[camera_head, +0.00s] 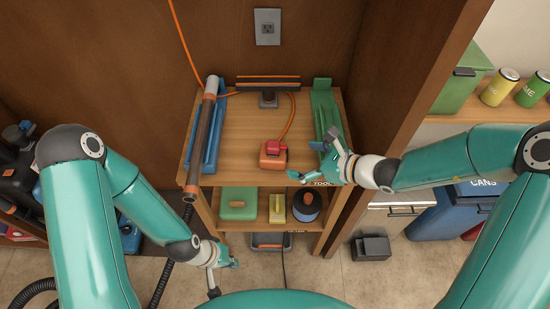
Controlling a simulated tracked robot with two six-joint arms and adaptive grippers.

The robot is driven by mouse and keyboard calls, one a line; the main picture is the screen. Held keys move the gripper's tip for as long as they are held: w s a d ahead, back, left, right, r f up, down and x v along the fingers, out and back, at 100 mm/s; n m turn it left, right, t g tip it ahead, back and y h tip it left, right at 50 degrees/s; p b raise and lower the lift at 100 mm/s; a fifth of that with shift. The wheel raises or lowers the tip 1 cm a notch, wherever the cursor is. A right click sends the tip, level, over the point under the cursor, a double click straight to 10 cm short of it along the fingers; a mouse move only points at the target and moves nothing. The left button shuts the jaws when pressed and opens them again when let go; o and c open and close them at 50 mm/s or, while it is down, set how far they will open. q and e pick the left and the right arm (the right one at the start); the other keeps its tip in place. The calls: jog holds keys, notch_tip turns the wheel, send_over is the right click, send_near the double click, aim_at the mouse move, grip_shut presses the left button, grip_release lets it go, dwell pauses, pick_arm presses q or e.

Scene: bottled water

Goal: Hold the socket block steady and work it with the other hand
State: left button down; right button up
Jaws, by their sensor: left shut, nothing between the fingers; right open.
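The socket block (273,163), a small orange-red box, sits on the wooden shelf top right of its middle. A red piece (276,146) sits on its upper side, and an orange cable runs behind it. Whether the red piece is a plug or a switch is too small to tell. My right gripper (318,154) is open and empty just right of the block, apart from it, over the shelf's right front edge. My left gripper (223,275) is shut and empty, low in front of the shelf unit at left, well away from the block.
A blue holder (213,139) with a dark tube stands on the shelf's (240,145) left side. A green rack (325,107) stands on the right. A black item (268,98) lies at the back, below a wall outlet (267,27). The shelf's middle is clear.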

aim_at(283, 156)
jog(key=b+x, duration=0.4)
jog(key=x, duration=0.4)
jog(key=shift+s+f, duration=0.1)
jog(key=shift+f, duration=0.05)
jog(key=shift+w+a+f+b, duration=0.2)
jog(key=shift+w+a+b, duration=0.1)
jog(key=shift+w+a, duration=0.15)
jog(key=shift+s, duration=0.1)
jog(key=shift+c, duration=0.3)
jog(key=c, duration=0.4)
jog(key=shift+c, duration=0.7)
jog(key=o, duration=0.7)
jog(key=shift+c, duration=0.2)
jog(key=v, duration=1.2)
